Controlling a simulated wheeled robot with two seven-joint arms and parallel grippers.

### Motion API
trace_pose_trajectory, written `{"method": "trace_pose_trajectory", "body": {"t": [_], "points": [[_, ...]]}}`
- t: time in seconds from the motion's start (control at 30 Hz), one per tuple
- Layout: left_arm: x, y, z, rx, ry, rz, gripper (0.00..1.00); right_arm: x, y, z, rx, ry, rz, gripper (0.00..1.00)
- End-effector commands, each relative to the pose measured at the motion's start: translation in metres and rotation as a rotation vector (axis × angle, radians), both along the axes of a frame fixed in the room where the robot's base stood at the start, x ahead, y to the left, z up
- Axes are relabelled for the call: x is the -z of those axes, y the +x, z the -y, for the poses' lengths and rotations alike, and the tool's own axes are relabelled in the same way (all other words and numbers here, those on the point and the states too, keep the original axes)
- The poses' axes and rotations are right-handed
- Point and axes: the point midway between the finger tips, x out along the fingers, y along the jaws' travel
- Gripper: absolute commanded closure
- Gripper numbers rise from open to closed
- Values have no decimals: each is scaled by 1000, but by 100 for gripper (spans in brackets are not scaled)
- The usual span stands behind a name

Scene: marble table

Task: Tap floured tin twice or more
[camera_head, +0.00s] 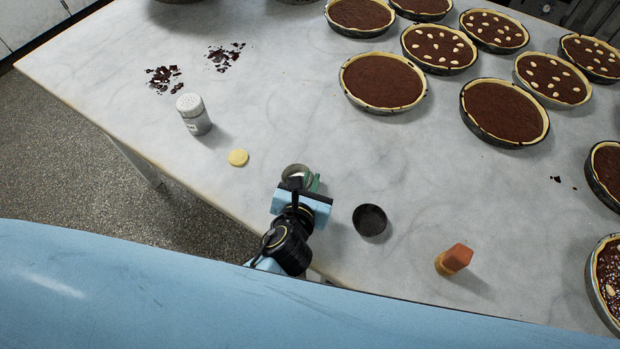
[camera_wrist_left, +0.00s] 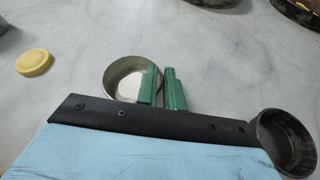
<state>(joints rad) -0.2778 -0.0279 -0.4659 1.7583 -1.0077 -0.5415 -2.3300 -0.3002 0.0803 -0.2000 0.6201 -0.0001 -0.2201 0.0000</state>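The floured tin (camera_head: 295,170) is a small round metal tin with a whitish coating inside, near the table's front edge. It also shows in the left wrist view (camera_wrist_left: 122,84). My left gripper (camera_head: 314,183) is at its right side. In the left wrist view its green fingers (camera_wrist_left: 161,88) are close together at the tin's right wall, one over the tin's inside and one outside, shut on the wall. The fingers hide that part of the rim. I cannot tell whether the tin touches the table. My right gripper is not in view.
A dark empty tin (camera_head: 370,220) stands to the right, and an orange-topped block (camera_head: 454,259) farther right. A yellow disc (camera_head: 238,157) and a shaker (camera_head: 193,114) are at the left. Several chocolate tarts (camera_head: 382,81) fill the back right. Chocolate bits (camera_head: 163,78) lie back left.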

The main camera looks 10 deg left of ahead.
Motion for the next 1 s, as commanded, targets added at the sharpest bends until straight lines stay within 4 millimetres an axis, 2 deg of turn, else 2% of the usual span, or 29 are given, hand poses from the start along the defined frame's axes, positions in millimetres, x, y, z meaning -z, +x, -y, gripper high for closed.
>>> {"method": "trace_pose_trajectory", "body": {"t": [0.03, 0.17, 0.43, 0.57, 0.67, 1.0], "points": [[0, 0, 0, 0, 0, 0, 84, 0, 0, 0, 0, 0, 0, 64], [0, 0, 0, 0, -1, 0, 67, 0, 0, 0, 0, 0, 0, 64], [0, -1, 0, 0, -1, 0, 66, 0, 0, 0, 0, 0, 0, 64], [-3, -9, 0, 0, -1, -1, 66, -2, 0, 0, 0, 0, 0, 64], [-10, -24, 0, 1, -2, -2, 66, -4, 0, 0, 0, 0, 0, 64], [-38, -94, -2, 1, -2, -2, 66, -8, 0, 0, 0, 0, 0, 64]]}}
